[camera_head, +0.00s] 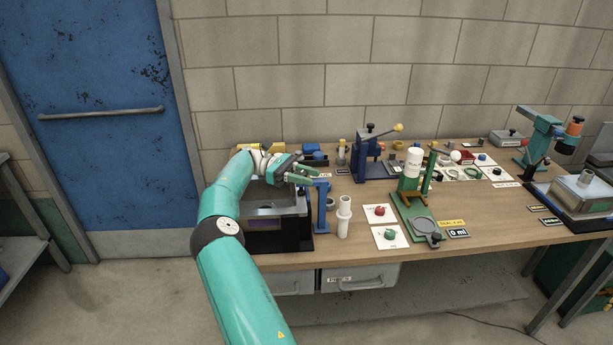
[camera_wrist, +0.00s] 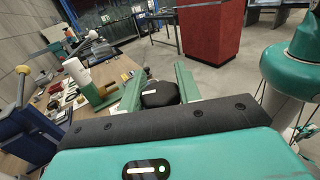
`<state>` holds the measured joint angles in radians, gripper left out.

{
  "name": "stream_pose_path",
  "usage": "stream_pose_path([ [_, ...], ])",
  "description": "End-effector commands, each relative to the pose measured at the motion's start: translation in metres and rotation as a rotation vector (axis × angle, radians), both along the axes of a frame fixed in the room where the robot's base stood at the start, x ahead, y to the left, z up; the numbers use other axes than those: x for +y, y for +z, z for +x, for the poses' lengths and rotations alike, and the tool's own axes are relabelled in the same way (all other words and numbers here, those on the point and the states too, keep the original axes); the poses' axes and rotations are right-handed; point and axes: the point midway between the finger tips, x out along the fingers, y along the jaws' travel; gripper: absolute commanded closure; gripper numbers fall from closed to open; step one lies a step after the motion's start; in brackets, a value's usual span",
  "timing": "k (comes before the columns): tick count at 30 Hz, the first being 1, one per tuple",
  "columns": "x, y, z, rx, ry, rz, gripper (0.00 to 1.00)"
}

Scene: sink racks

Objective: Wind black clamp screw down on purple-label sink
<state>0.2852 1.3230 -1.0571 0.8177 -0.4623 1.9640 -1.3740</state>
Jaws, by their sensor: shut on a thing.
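My gripper (camera_head: 312,177) is over the right edge of the left sink (camera_head: 262,212) in the head view. In the wrist view, its two green fingers (camera_wrist: 159,84) are on either side of a round black knob (camera_wrist: 160,94), and the gripper is shut on it. The knob looks like the black clamp screw. In the head view the fingers hide it above a blue clamp post (camera_head: 321,207) at the sink's right side. A second sink (camera_head: 582,192) stands at the far right of the bench.
White pipe pieces (camera_head: 344,217) stand just right of the blue post. Two white cards with a red knob (camera_head: 379,210) and a green knob (camera_head: 390,234) lie beyond them.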

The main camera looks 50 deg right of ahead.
Motion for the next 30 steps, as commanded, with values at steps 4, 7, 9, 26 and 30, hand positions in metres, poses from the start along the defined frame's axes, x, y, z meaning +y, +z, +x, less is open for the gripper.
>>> stream_pose_path([
  [4,-0.0014,0.0044,-0.0015,0.002,-0.01,-0.007,0.89],
  [7,-0.0013,0.0044,-0.0016,0.002,-0.011,-0.007,0.89],
  [9,-0.0013,0.0044,-0.0016,0.002,-0.011,-0.007,0.89],
  [26,-0.0003,0.0012,-0.0008,0.001,-0.01,-0.001,0.45],
  [30,0.0004,0.0008,-0.0006,0.0,-0.009,0.0,0.45],
])
